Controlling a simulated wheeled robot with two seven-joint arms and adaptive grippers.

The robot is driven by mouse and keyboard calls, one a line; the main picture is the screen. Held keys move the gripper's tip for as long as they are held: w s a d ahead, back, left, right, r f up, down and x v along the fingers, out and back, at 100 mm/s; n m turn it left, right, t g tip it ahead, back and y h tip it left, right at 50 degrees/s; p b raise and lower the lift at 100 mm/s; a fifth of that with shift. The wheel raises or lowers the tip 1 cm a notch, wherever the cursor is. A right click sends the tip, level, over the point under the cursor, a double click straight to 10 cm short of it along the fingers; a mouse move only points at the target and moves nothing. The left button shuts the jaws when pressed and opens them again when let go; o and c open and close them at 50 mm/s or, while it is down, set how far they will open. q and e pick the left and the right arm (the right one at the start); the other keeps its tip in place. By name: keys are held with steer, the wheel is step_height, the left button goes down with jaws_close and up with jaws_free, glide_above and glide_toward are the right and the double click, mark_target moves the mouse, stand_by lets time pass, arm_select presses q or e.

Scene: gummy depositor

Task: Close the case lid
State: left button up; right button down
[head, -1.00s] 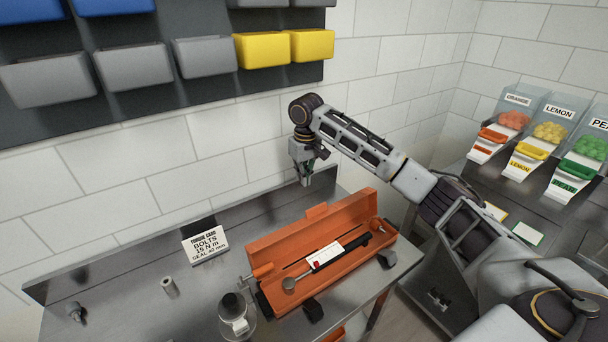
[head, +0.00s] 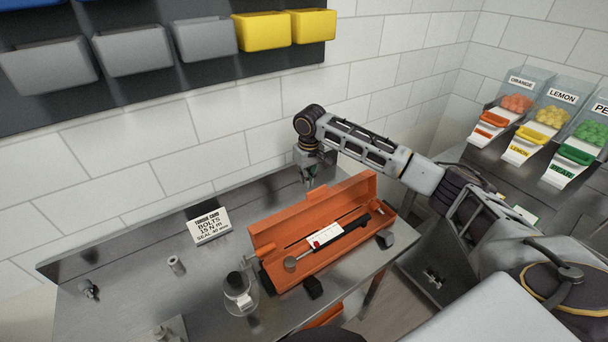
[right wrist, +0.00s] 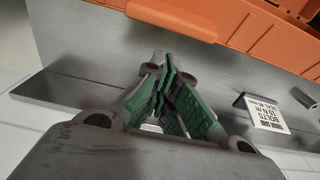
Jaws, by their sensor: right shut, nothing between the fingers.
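The orange case (head: 300,270) lies on the steel bench with its lid (head: 320,212) standing open at the back. A torque wrench (head: 330,238) with a white tag lies inside it. My right gripper (head: 309,180) is behind the raised lid, close to its back side near the lid's middle. In the right wrist view the shut, empty green-padded fingers (right wrist: 165,85) point toward the lid's orange back (right wrist: 225,22) and its tab (right wrist: 170,18). My left gripper is not in view.
A torque card (head: 209,225) stands left of the case. A glass jar with a dark top (head: 238,285) and a small metal cylinder (head: 176,265) stand on the bench. The wall is close behind my right gripper. Candy dispensers (head: 540,130) stand at the right.

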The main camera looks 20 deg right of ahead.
steer(key=shift+s+d+r+p, duration=0.1)
steer(key=shift+s+r+p, duration=0.05)
steer(key=shift+s, duration=0.3)
steer(key=shift+s+r+p, duration=0.1)
steer(key=shift+s+p, duration=0.05)
steer(key=shift+s, duration=0.3)
steer(key=shift+f, duration=0.1)
